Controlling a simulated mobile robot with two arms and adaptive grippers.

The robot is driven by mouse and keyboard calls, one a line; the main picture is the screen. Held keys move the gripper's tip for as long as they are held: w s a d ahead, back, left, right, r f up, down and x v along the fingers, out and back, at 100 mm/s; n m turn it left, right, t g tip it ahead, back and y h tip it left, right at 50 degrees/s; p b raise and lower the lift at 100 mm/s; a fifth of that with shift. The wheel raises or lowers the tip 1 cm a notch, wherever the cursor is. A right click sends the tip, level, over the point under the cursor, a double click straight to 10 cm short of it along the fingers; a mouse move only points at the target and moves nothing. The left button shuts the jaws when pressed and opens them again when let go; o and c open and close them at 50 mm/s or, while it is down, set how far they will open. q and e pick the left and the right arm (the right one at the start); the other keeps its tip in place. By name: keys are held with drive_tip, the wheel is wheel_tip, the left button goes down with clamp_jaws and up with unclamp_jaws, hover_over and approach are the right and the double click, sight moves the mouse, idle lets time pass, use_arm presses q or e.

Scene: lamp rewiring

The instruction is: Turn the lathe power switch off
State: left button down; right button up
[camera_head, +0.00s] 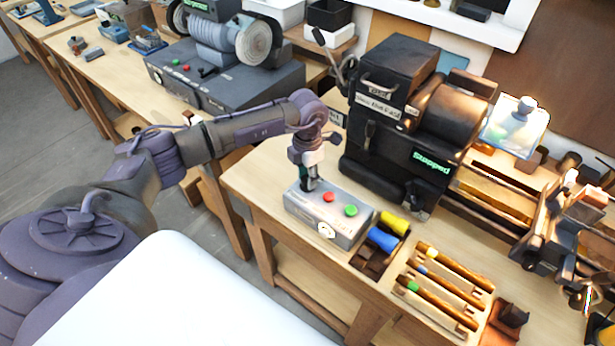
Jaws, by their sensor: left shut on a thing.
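The lathe (395,135) is a dark machine on the wooden bench at right, with a green "Stopped" display (430,163). A grey control box (340,226) stands in front of it, with a red button (328,197), a green button (351,210) and a round white dial or label on its front. My left gripper (309,184) points down at the left end of the box's top, left of the red button. It is shut on a small part there, seemingly the power switch, which the fingers mostly hide. I cannot tell the switch's position. My right gripper is out of view.
Blue and yellow spools (383,239) sit in a brown holder right of the box. A rack of wooden-handled tools (437,290) lies near the bench front. A grinder (230,60) stands on the bench behind my left arm.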

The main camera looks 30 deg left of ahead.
use_arm(q)
drive_tip(key=n+b, duration=0.1)
drive_tip(key=n, duration=0.2)
drive_tip(key=shift+f+n, duration=0.1)
drive_tip(key=shift+n, duration=0.2)
drive_tip(key=n+b, duration=0.2)
drive_tip(key=n, duration=0.2)
drive_tip(key=shift+n, duration=0.3)
drive_tip(key=n, duration=0.3)
drive_tip(key=shift+n+b, duration=0.3)
drive_tip(key=shift+n, duration=1.8)
drive_tip(key=shift+a, duration=0.1)
drive_tip(key=c, duration=0.8)
unclamp_jaws()
wheel_tip(320, 180, up, 12)
drive_tip(key=shift+r, duration=0.15)
